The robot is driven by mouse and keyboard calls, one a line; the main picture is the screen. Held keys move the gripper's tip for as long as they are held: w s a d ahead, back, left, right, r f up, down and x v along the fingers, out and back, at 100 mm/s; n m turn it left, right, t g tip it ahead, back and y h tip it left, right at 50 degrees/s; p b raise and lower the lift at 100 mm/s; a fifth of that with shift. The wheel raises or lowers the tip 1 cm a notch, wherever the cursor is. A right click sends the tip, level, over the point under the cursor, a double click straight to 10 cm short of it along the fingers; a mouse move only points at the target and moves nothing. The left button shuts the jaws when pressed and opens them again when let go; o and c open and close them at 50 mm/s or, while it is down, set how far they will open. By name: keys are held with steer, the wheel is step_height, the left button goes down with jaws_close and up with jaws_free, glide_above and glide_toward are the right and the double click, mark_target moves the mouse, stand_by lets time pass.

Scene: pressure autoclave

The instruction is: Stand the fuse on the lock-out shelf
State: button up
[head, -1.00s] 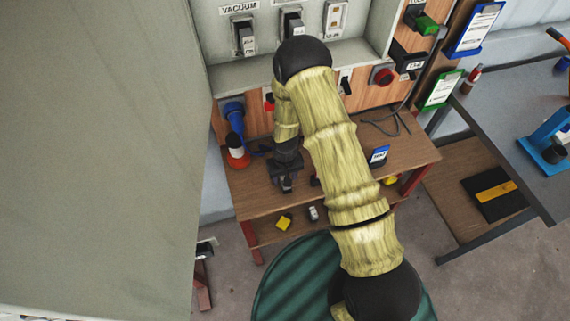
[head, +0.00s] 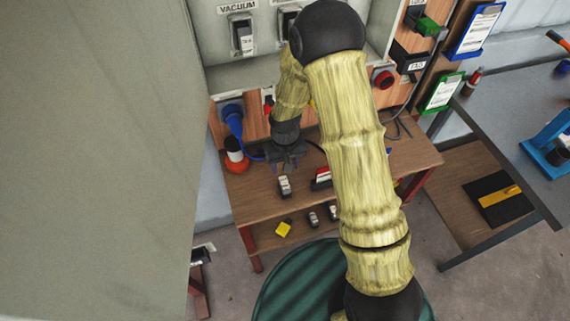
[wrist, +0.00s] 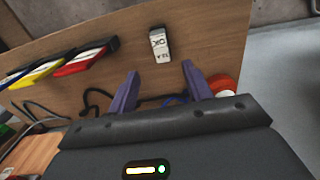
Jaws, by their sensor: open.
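A small fuse (head: 284,187) with a white label and dark end is on the wooden lock-out shelf (head: 252,199), near its front left. It appears to stand upright. In the wrist view the fuse (wrist: 159,44) is beyond the fingertips, with a gap between, and its label reads upside down. My gripper (head: 285,163) is open and empty, behind the fuse in the head view. In the wrist view both purple fingers of the gripper (wrist: 158,80) are spread apart with nothing between them.
An orange-and-white object (head: 236,160) with a blue cable stands left of my gripper. Red, yellow and blue tags (wrist: 82,60) lie on the shelf. A yellow item (head: 283,229) and small fuse-like blocks (head: 314,219) are below. The panel with switches (head: 242,34) rises behind.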

stand_by(0.5)
steer(key=s+d+r+m+t, duration=0.1)
steer(key=s+d+r, duration=0.5)
steer(key=r, duration=0.3)
steer(key=s+d+r+m+t, duration=0.1)
steer(key=s+d+r+m, duration=0.1)
steer(key=s+d+r, duration=0.4)
step_height(320, 180, up, 4)
steer(key=shift+s+d+r+t, duration=0.2)
steer(key=shift+s+d+t, duration=0.1)
steer(key=shift+d, duration=0.4)
steer(key=s+f+b+x, duration=0.1)
steer(key=s+b+x, duration=0.3)
steer(key=b+x, duration=1.3)
steer(key=s+b+x, duration=0.4)
steer(key=b+x, duration=1.4)
steer(key=b, duration=0.1)
steer(key=s+f+b+x, duration=0.1)
steer(key=s+b+x, duration=0.3)
steer(key=b+x, duration=1.4)
steer(key=shift+f, duration=0.4)
